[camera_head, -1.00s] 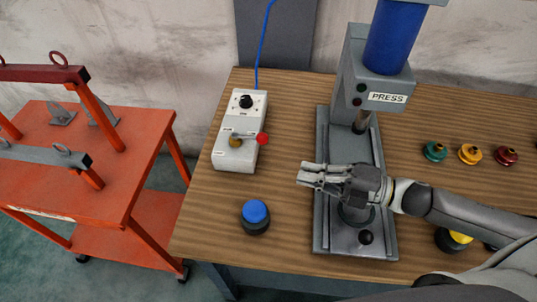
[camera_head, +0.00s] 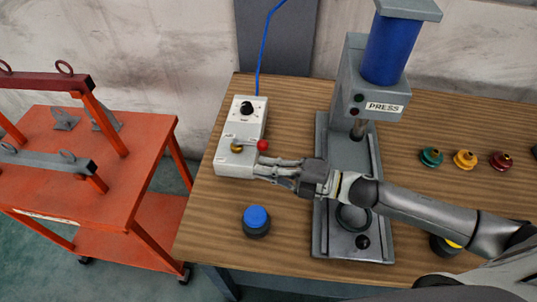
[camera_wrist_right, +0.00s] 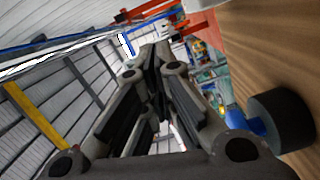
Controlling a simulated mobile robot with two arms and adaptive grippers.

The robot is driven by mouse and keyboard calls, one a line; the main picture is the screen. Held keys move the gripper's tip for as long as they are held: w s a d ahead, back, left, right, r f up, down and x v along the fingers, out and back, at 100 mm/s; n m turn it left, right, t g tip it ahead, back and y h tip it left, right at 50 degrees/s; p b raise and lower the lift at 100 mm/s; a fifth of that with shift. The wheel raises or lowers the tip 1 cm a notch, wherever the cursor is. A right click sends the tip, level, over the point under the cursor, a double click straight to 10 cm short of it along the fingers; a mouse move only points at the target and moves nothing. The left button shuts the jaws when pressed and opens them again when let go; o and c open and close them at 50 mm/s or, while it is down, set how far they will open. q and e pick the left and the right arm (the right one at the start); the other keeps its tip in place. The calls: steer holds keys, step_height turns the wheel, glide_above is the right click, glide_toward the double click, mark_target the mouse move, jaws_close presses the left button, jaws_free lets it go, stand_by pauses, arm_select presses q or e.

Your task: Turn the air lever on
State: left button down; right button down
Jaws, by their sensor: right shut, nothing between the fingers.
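The air lever (camera_head: 246,142) has a brass pivot and a red ball knob (camera_head: 262,145). It sits on the lower part of a white control box (camera_head: 233,166) on the wooden table. The lever points right across the box, with its knob at the box's right edge. My right gripper (camera_head: 258,172) is shut and empty, with its fingertips at the box's lower right edge, just below the red knob. I cannot tell whether the fingertips touch the box. The right gripper also fills the right wrist view (camera_wrist_right: 150,65), where the lever does not show. My left gripper is not in view.
The grey press (camera_head: 350,150) with a blue cylinder stands right of the box. A blue button (camera_head: 256,219) is in front of the box. Green, yellow and red parts (camera_head: 465,159) lie at the right. An orange cart (camera_head: 90,170) stands at the left.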

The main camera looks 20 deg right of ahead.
steer(key=shift+w+d+f, duration=0.2)
steer(key=shift+w+d, duration=0.1)
steer(key=shift+w, duration=0.45)
steer(key=shift+w+d+f, duration=0.15)
steer(key=shift+w+d, duration=0.15)
steer(key=shift+w, duration=0.45)
steer(key=shift+w+d, duration=0.8)
steer(key=shift+w, duration=0.1)
